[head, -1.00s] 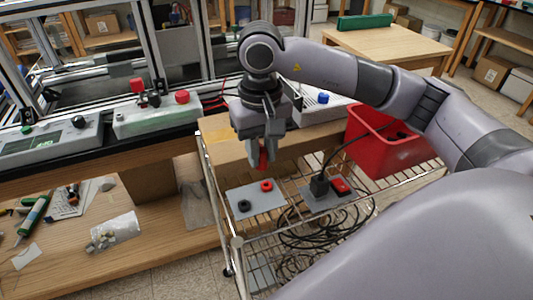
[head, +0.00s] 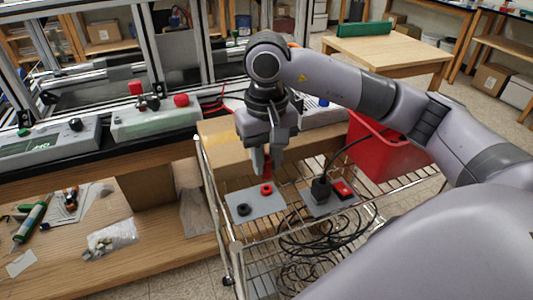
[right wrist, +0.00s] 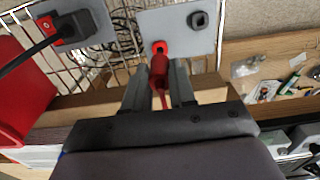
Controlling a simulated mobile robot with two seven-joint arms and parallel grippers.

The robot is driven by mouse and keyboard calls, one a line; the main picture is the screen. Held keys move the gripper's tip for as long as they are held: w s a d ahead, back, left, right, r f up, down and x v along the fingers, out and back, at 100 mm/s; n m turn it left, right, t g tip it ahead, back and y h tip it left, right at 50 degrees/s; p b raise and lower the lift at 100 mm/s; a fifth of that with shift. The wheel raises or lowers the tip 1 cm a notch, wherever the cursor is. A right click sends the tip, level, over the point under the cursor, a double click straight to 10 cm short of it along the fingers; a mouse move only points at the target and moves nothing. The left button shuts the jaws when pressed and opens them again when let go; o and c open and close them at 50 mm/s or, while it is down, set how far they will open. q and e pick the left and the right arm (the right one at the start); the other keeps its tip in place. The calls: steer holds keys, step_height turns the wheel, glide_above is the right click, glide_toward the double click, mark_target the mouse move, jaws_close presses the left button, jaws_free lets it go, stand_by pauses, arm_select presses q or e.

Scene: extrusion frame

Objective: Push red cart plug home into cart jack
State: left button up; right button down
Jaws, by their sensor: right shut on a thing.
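My right gripper (head: 264,166) is shut on the red cart plug, pointing down over the wire cart. The red cart plug (right wrist: 158,72) shows between the fingers in the right wrist view, with a red lead running back from it. The red cart jack (head: 266,189) sits on a grey plate (head: 268,206) on the cart, just below the plug; it also shows in the right wrist view (right wrist: 159,47). The plug's tip is very close to the jack; I cannot tell whether it touches or has entered. My left gripper is not in view.
A black jack (head: 243,209) shares the grey plate. To the right, a black plug with a cable (head: 320,188) stands beside a red switch (head: 342,188). A red bin (head: 385,150) stands behind. Black cable coils lie on the cart's lower level. The wooden bench (head: 160,240) is at left.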

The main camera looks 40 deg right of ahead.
mark_target(267, 172)
steer(key=shift+f+b, duration=0.75)
steer(key=shift+f, duration=1)
steer(key=shift+b, duration=0.85)
stand_by(1.0)
steer(key=c, duration=0.8)
jaws_free()
steer(key=shift+c, duration=0.2)
steer(key=shift+r, duration=3.55)
steer(key=shift+s, duration=0.1)
